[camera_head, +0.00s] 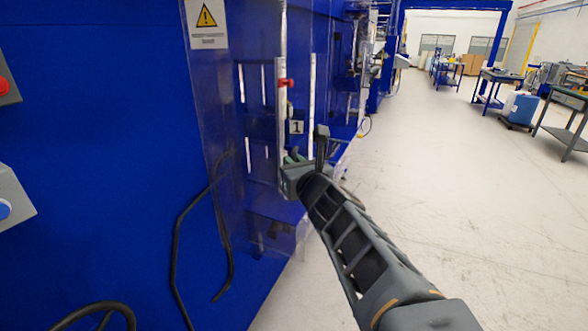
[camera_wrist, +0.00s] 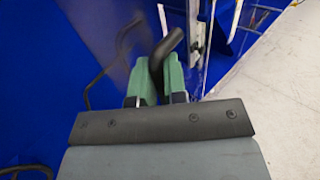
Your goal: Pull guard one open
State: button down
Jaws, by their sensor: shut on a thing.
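My gripper (camera_head: 293,157) is at the lower part of the guard's edge. In the wrist view, its green fingers (camera_wrist: 158,82) are shut on a black bar handle (camera_wrist: 170,43), which sticks up at a tilt between them. In the head view the handle is mostly hidden by my gripper. The guard appears to stand out from the machine front, though its exact angle is hard to tell.
A red button (camera_head: 5,84) and a blue button (camera_head: 4,209) are on grey boxes at the left. A black cable (camera_head: 177,245) hangs on the blue machine face. The pale floor (camera_head: 430,150) to the right is clear, with workbenches farther back.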

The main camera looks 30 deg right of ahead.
jog(key=shift+a+r, duration=0.1)
jog(key=shift+r, duration=0.3)
jog(key=c, duration=1.2)
grip_release()
